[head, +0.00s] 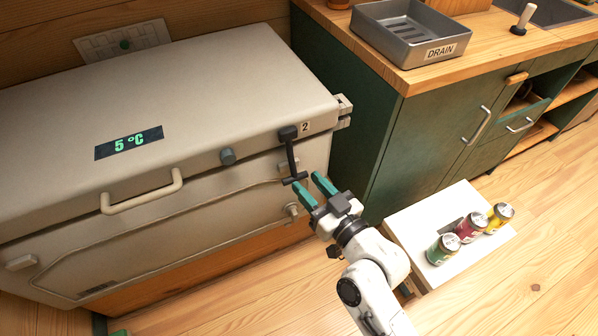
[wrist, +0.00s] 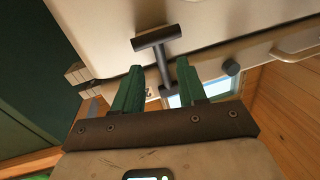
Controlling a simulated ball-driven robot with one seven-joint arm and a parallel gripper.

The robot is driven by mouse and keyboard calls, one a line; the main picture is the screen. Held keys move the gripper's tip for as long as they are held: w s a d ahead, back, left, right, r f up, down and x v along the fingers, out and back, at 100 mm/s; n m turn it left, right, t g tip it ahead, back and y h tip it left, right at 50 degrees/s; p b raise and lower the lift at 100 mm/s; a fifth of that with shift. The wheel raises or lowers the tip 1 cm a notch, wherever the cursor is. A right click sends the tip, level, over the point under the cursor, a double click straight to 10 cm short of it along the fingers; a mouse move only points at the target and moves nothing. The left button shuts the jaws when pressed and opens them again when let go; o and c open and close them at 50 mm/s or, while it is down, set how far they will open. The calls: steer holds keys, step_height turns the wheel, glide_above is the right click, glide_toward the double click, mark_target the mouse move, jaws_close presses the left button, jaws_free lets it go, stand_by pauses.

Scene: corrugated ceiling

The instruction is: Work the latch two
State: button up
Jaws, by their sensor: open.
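Latch two (head: 291,158) is a dark latch at the right end of the chest's front, beside a "2" label (head: 305,127). Its arm hangs down from a block on the lid edge and ends in a crossbar. In the wrist view, the latch (wrist: 157,38) shows its crossbar beyond the fingertips, with its stem between the fingers in the picture. My gripper (head: 311,182) is open, with green fingers just in front of and right of the crossbar; it also shows in the wrist view (wrist: 160,68). I cannot tell whether they touch.
The closed grey chest (head: 200,90) has a handle (head: 142,193), a round knob (head: 228,156) and a "5 °C" display (head: 129,143). A green cabinet (head: 430,130) stands right of it. A low white stand (head: 405,225) with several cans is right of my arm.

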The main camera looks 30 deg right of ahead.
mark_target(295, 170)
steer(key=shift+w+a, duration=0.15)
steer(key=shift+w, duration=1)
steer(key=shift+w+a, duration=0.15)
steer(key=shift+w, duration=0.95)
jaws_close()
